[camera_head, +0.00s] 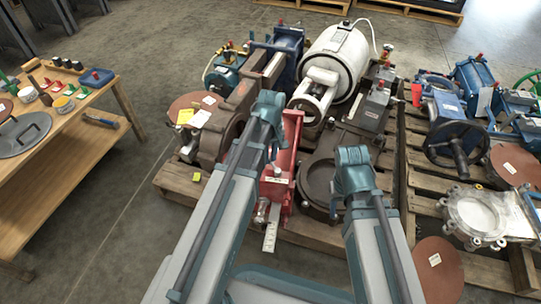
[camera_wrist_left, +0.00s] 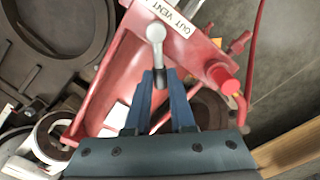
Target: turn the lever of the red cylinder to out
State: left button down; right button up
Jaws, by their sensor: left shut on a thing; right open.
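The red cylinder (camera_head: 285,165) stands on the near part of the middle pallet, partly behind my left arm. In the left wrist view its red body (camera_wrist_left: 120,75) carries a white label (camera_wrist_left: 175,15) on which VENT can be read. Its lever (camera_wrist_left: 156,40) has a pale round end and a dark lower part. My left gripper (camera_wrist_left: 158,82) is shut on the dark part of the lever, below the round end, which points toward the label. My right gripper (camera_head: 336,204) is open over the black round flange; its fingers are mostly hidden.
A white cylinder (camera_head: 335,55) and blue valves stand behind on the same pallet. Another pallet at the right holds a black handwheel (camera_head: 458,150) and blue pumps. A wooden bench (camera_head: 75,145) with small parts is at the left. Bare floor lies between bench and pallet.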

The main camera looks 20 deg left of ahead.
aim_at(270, 159)
pick_arm(q)
jog(key=c, duration=0.8)
grip_release()
jog(key=shift+o, duration=0.2)
jog(key=shift+r, duration=0.1)
notch_tip(270, 159, up, 14)
jog(key=p, duration=1.3)
jog(key=shift+f+p, duration=0.2)
jog(key=shift+p, duration=0.2)
jog(key=shift+w+d, duration=0.1)
jog(key=shift+d, duration=0.1)
